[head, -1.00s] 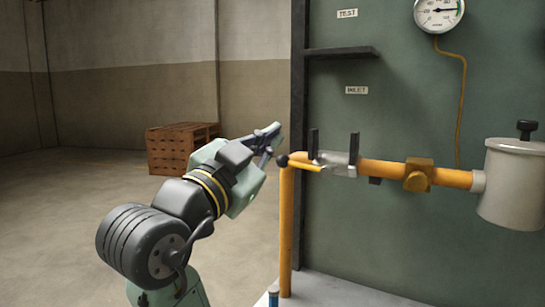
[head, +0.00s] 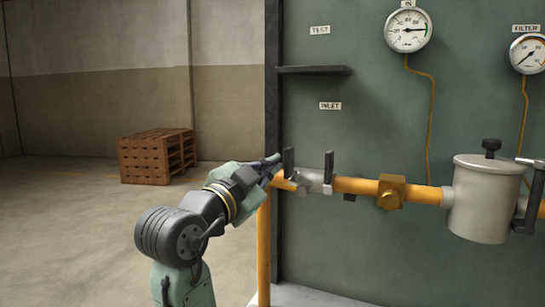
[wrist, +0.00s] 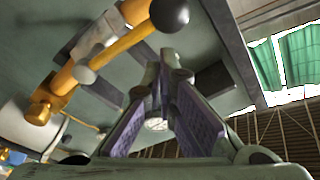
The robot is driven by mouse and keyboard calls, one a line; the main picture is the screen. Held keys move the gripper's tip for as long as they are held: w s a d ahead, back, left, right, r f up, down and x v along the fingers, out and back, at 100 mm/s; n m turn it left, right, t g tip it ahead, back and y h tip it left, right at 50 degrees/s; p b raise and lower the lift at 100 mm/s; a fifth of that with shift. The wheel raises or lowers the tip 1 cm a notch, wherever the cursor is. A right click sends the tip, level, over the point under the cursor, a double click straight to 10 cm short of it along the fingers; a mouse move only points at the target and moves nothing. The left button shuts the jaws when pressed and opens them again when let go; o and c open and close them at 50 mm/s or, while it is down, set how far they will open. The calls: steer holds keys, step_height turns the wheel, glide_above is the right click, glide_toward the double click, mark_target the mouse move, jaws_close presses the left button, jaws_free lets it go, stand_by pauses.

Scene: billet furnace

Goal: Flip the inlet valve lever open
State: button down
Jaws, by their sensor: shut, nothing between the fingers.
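The inlet valve (head: 316,180) is a silver body on the yellow pipe, below the INLET label, between two dark upright brackets. Its yellow lever shows in the wrist view (wrist: 128,42), running from a grey pivot to a black ball knob (wrist: 169,15). In the head view the lever is strongly foreshortened and its knob is not clearly visible. My gripper (head: 275,160) is at the pipe's left end, overlapping the valve's left side in the picture. Its fingers are together and empty, also in the wrist view (wrist: 160,78). Whether they touch the lever I cannot tell.
A yellow upright pipe (head: 264,245) stands below the valve. To the right are a brass block (head: 391,191) and a pale filter pot (head: 480,200). A dark shelf (head: 314,70) juts out above. A wooden pallet stack (head: 150,158) stands far left; open floor lies between.

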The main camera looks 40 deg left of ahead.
steer(key=shift+s+a+f, duration=0.2)
steer(key=shift+a+f, duration=0.1)
steer(key=shift+f, duration=0.15)
steer(key=shift+s+a+f+b, duration=0.15)
steer(key=shift+a+f+b, duration=0.15)
steer(key=shift+f+b, duration=0.4)
